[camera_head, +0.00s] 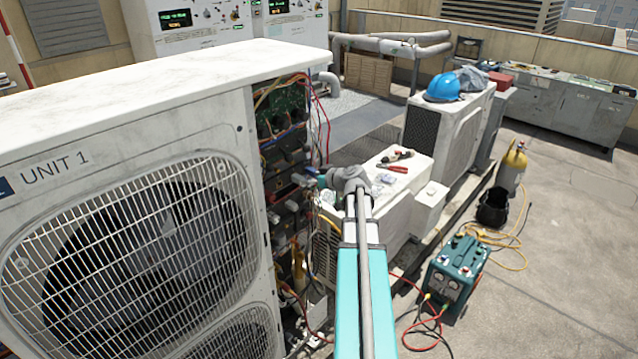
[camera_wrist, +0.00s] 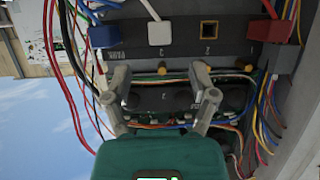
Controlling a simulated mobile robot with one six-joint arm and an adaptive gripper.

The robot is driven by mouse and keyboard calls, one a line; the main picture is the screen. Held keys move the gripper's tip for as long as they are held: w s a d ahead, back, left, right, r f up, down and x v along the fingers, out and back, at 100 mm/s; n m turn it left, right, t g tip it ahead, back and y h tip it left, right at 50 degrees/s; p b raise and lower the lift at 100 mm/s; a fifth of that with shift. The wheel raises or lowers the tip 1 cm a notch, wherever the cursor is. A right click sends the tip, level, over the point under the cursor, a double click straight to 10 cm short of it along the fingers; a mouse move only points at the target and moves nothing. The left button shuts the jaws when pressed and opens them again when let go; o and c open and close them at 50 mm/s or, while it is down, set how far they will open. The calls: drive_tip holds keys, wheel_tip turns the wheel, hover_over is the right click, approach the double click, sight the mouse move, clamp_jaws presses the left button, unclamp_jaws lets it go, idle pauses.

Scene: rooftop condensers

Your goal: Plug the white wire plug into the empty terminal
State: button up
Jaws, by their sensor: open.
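The white plug (camera_wrist: 160,33) is seated on the dark terminal strip (camera_wrist: 185,52) in the wrist view, with its white wire running up. Right of it is the empty terminal (camera_wrist: 208,30), a square dark opening with a brassy rim. My gripper (camera_wrist: 160,76) is open and empty, its two fingers apart below the strip and not touching the white plug. In the head view my gripper (camera_head: 318,180) is at the open side of the Unit 1 condenser (camera_head: 215,130); the plug cannot be made out there.
A blue plug (camera_wrist: 104,37) sits left of the white one and a red plug (camera_wrist: 270,29) sits at the right. Loose coloured wires hang on both sides (camera_wrist: 70,70). A lower white unit (camera_head: 405,205) carries tools behind my arm.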

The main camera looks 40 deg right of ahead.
sight(300, 177)
drive_tip(key=shift+b+x, duration=1.15)
drive_tip(key=shift+x, duration=2.45)
clamp_jaws()
